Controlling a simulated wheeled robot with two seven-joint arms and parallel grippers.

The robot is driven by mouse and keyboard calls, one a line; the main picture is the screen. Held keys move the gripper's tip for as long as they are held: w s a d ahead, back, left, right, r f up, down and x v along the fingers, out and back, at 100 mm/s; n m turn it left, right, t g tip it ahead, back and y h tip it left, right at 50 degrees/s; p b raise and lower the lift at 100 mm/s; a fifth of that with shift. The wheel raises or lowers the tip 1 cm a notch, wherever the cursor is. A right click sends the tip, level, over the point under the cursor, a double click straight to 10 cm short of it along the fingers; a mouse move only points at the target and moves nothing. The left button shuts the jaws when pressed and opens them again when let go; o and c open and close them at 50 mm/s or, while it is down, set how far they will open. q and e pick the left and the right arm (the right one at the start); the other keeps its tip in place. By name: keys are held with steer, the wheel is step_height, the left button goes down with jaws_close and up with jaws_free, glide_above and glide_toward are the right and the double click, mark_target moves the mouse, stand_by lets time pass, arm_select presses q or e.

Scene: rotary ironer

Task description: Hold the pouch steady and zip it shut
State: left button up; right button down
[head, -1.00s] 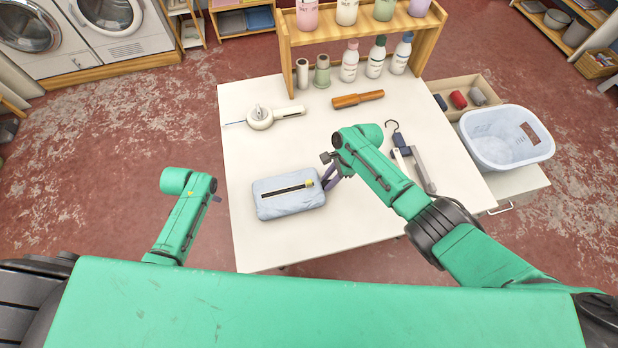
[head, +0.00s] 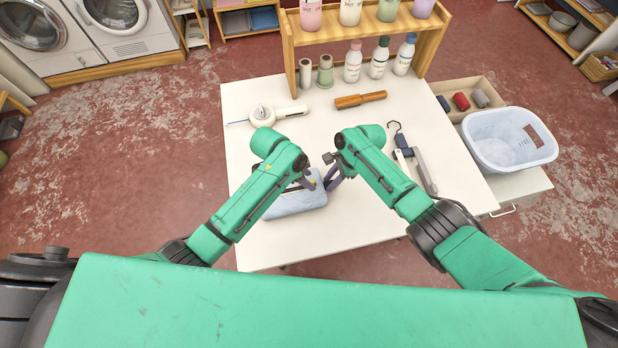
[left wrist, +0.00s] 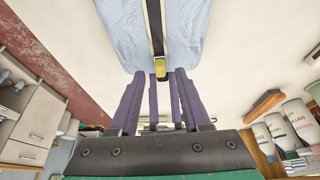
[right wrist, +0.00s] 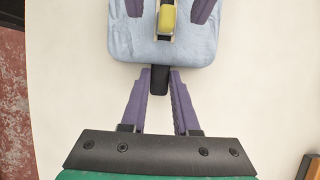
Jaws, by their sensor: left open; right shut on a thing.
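The light blue pouch (head: 297,204) lies flat on the white table, partly hidden by my left arm in the head view. Its dark zip (left wrist: 155,28) runs to a yellow slider (left wrist: 160,67) near one end; the slider also shows in the right wrist view (right wrist: 167,20). My right gripper (right wrist: 160,72) is shut on the black tab (right wrist: 159,82) at that end of the pouch. My left gripper (left wrist: 159,74) is open over the pouch, with its fingers on either side of the slider, apart from it. The left fingertips also show at the top of the right wrist view.
A white round tool (head: 262,115), a wooden-handled tool (head: 360,100) and a hook scale (head: 402,142) lie farther back. A bottle shelf (head: 350,38) stands at the rear. A pale basin (head: 508,140) is at right. The table's front is clear.

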arm_select(q)
steer(key=shift+w+d+f, duration=0.15)
steer(key=shift+d+f, duration=0.05)
steer(key=shift+f, duration=0.45)
jaws_close()
stand_by(0.9)
